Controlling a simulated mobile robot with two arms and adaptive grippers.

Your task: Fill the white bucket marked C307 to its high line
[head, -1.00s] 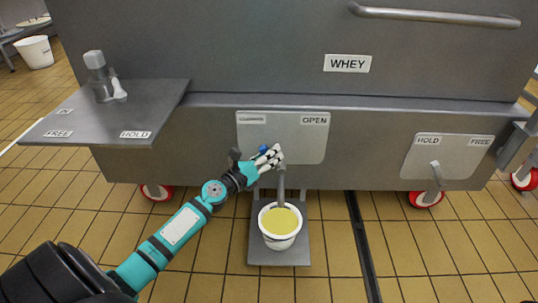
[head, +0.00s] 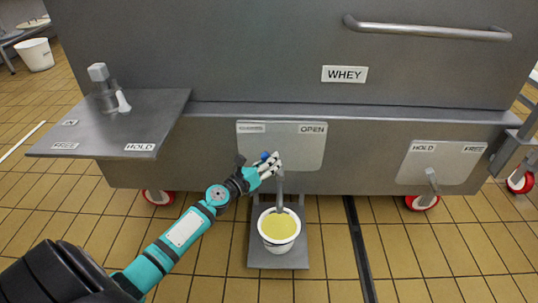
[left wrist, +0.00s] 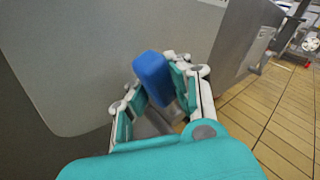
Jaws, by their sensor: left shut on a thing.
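A white bucket (head: 279,243) stands upright on a grey platform (head: 304,257) under the vat's spout (head: 280,188). Pale yellow liquid (head: 279,225) lies inside it, below the rim. I cannot read a mark or a high line on it. My left gripper (head: 270,165) is at the plate marked OPEN (head: 311,151), above the bucket. It is shut on a blue valve handle (head: 264,156); the handle also shows between the fingers in the left wrist view (left wrist: 153,78). My right gripper is out of view.
The steel vat (head: 240,60) carries a WHEY label. A side shelf (head: 165,110) with a grey fitting juts out at left. A HOLD/FREE plate (head: 445,160) is at right. Another white bucket (head: 37,55) stands far left. Tiled floor is clear in front.

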